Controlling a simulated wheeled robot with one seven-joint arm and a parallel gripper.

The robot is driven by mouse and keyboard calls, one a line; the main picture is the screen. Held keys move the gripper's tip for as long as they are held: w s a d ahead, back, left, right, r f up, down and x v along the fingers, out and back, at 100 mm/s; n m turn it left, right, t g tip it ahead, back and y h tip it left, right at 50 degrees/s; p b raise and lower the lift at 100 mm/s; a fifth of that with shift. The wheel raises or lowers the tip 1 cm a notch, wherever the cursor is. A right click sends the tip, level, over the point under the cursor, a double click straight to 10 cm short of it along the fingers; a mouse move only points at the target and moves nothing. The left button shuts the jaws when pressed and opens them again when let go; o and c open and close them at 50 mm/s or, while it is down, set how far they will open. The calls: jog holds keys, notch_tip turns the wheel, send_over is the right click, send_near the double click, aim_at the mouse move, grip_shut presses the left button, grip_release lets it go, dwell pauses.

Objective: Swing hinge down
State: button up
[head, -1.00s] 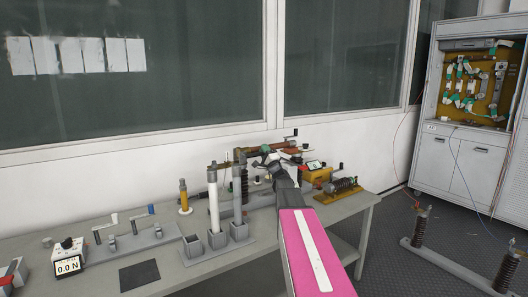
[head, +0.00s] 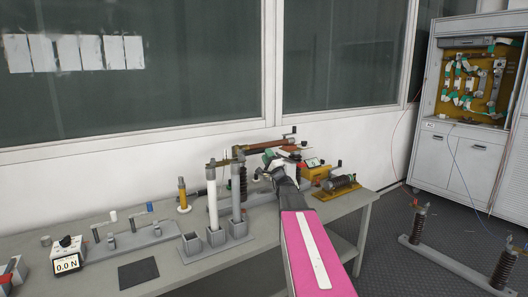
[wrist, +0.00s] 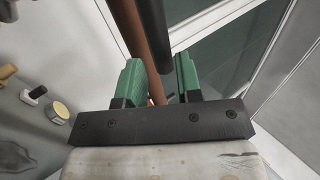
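A brown fuse tube (head: 262,145) lies nearly level, high above the bench, by a dark ribbed insulator post (head: 240,180). My gripper (head: 268,157) is just below and in front of the tube, at its middle. In the wrist view my gripper (wrist: 160,82) has its two green fingers apart. A brown rod (wrist: 132,35) and a dark rod (wrist: 155,35) run beyond and across the gap between the fingers. I cannot tell whether either finger touches the brown rod. I cannot pick out the hinge itself; my gripper and wrist hide part of the tube's mount.
Grey and white upright tubes (head: 212,205) stand in square holders left of my arm. A yellow device (head: 314,170) and a ribbed coil on a yellow base (head: 338,186) stand to the right. A force meter (head: 66,262) and a dark mat (head: 138,274) are at the front left.

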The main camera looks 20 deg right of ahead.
jog(key=v, duration=0.5)
jog(key=shift+s+d+f, duration=0.1)
jog(key=shift+s+f, duration=0.1)
jog(key=shift+s, duration=0.15)
jog(key=shift+s, duration=0.1)
